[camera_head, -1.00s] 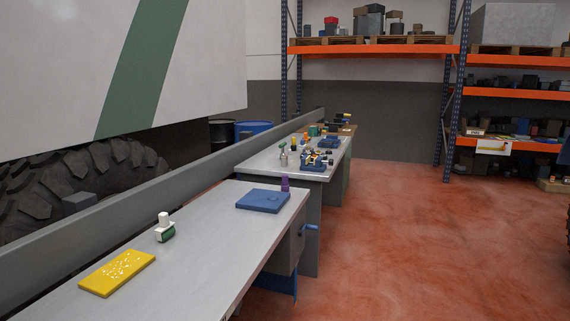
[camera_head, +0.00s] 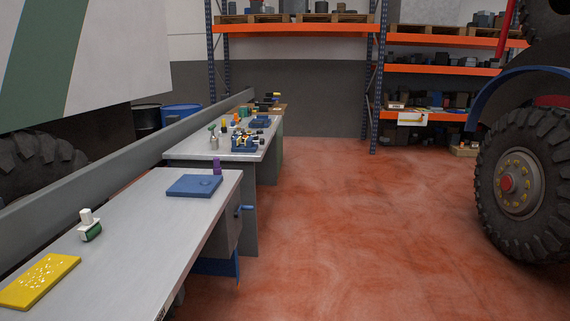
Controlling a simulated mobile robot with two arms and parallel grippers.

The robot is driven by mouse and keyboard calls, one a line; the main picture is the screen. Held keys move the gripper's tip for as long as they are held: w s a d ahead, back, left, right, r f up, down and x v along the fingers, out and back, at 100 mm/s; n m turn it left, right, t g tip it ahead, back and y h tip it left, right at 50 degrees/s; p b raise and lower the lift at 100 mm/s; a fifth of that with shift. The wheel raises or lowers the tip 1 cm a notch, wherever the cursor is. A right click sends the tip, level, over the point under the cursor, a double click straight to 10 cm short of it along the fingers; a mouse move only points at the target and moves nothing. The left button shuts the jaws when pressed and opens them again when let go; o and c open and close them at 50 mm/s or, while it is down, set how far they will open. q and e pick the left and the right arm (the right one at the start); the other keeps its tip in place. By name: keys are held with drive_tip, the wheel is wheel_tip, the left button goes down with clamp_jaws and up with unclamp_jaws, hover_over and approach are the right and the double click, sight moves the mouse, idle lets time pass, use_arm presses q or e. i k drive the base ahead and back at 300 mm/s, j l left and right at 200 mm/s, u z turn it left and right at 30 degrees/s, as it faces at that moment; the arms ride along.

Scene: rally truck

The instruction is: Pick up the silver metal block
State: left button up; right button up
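I cannot pick out the silver metal block with certainty. A small silvery item (camera_head: 214,143) stands on the farther workbench (camera_head: 187,154) at its left side, too small to tell its shape. Several small items crowd around it, among them a blue and yellow device (camera_head: 244,141). Neither of my grippers is in view.
A grey rail (camera_head: 95,166) runs along the benches' left side. The red floor (camera_head: 350,230) right of the benches is clear. A large truck wheel (camera_head: 512,185) stands at the right.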

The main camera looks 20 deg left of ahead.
sight(215, 141)
drive_tip(key=i+j+u, duration=0.2)
drive_tip(key=i, duration=0.35)
drive_tip(key=i+u, duration=0.15)
drive_tip(key=i, duration=0.4)
drive_tip(key=i+u, duration=0.2)
drive_tip(key=i, duration=0.35)
drive_tip(key=i+u, duration=0.15)
drive_tip(key=i, duration=0.4)
drive_tip(key=i+l+u, duration=0.2)
drive_tip(key=i, duration=0.35)
drive_tip(key=i+l+u, duration=0.2)
drive_tip(key=i, duration=0.3)
